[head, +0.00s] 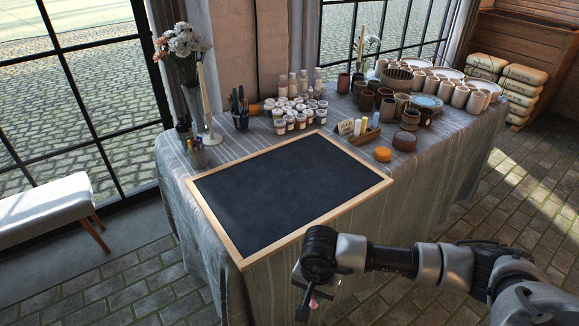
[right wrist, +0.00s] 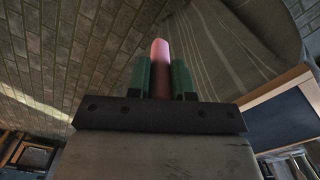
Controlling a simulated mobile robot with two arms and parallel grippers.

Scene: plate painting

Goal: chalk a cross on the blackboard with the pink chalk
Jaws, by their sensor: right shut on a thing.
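The blackboard (head: 290,185) lies on the cloth-covered table, a dark blank surface in a light wooden frame. No chalk marks show on it. My right gripper (head: 308,298) is in front of the board's near edge, off the table's side and apart from the board. It is shut on the pink chalk (right wrist: 160,56), which sticks out between the green finger pads in the right wrist view. In the head view only a small pink bit of the chalk (head: 313,301) shows. The board's framed edge also shows at the right of the right wrist view. My left gripper is not in view.
A wooden chalk holder (head: 359,135) with several chalks and an orange round item (head: 382,154) stand beyond the board's right corner. White jars (head: 290,115), a pen cup (head: 240,115) and a vase of flowers (head: 190,95) stand behind it. Pottery fills the table's far right.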

